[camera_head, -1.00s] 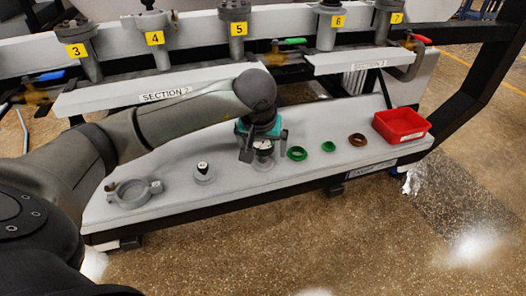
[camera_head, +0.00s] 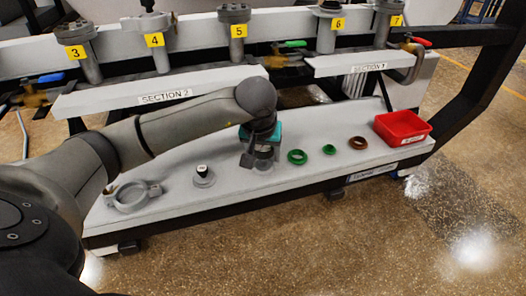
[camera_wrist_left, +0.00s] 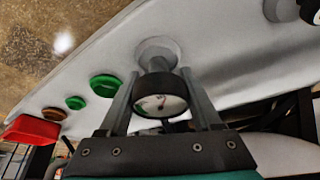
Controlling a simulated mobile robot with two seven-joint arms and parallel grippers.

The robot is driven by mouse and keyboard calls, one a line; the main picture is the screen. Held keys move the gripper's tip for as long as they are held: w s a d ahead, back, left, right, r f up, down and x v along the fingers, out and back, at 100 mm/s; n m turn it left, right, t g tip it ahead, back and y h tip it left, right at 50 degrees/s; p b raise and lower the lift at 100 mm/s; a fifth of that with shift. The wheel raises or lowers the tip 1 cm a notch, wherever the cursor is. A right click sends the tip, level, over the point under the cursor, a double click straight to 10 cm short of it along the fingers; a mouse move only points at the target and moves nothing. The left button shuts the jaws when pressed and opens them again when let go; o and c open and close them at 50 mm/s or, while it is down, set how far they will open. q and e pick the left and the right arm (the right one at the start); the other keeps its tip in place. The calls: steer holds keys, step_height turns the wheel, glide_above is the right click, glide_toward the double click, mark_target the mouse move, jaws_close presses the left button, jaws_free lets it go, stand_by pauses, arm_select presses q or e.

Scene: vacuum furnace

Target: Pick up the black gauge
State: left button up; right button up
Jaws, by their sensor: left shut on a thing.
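The black gauge (camera_wrist_left: 160,106) has a round white dial and sits between the fingers of my left gripper (camera_wrist_left: 160,76) in the left wrist view. The fingers are shut on it from both sides. Beyond it, a grey round base (camera_wrist_left: 157,50) stands on the light shelf; I cannot tell whether the gauge is clear of it. In the head view, my left gripper (camera_head: 260,157) points down at the shelf (camera_head: 235,190) and mostly hides the gauge. My right gripper is not in view.
Green rings (camera_head: 297,156) (camera_head: 329,149), a brown ring (camera_head: 358,142) and a red bin (camera_head: 402,126) lie to the right. A black-topped fitting (camera_head: 203,172) and a grey clamp ring (camera_head: 132,196) stand to the left. Numbered pipes (camera_head: 236,30) line the back.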

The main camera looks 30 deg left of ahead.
arm_select(q)
jaws_close()
steer(key=shift+r, duration=0.1)
stand_by(0.4)
